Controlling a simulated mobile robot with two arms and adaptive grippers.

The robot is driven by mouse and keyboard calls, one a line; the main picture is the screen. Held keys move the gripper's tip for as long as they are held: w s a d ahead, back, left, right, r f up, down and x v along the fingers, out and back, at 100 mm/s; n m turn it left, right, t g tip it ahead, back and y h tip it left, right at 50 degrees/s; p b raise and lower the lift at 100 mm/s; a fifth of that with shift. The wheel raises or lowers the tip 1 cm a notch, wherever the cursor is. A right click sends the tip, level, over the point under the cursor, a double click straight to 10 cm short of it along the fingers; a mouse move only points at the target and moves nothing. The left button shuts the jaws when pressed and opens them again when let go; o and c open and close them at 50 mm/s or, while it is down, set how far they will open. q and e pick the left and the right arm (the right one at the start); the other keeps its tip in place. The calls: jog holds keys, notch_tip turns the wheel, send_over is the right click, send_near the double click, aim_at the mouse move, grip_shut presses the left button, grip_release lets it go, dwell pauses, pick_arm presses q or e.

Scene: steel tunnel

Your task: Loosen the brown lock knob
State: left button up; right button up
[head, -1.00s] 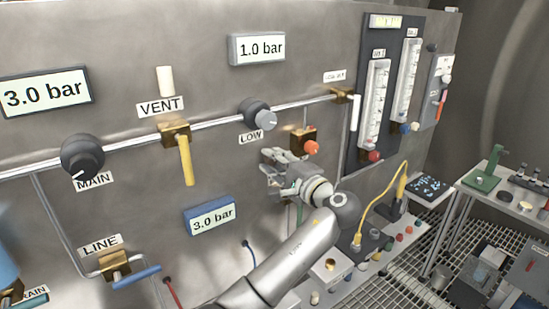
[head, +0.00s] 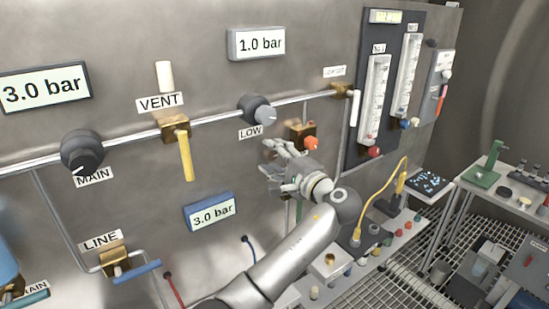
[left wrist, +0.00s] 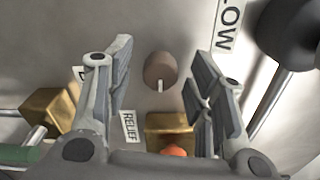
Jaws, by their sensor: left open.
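The brown lock knob (left wrist: 159,69) is a short brown cylinder with a pale pin on its face, on the grey panel. In the left wrist view it lies between the two fingers of my left gripper (left wrist: 161,55), which is open and holds nothing. I cannot tell how far the fingertips are from the knob. In the head view my left gripper (head: 277,160) is close to the panel below the LOW knob, and the brown knob is hidden. My right gripper is not in view.
A brass relief valve with an orange cap (head: 311,143) sits close to my gripper; its RELIEF label (left wrist: 129,127) shows below the brown knob. The black LOW knob (head: 257,109) and the pipe run above. The yellow VENT handle (head: 186,157) is to the left.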

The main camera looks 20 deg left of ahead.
pick_arm(q)
jog(key=v, duration=1.2)
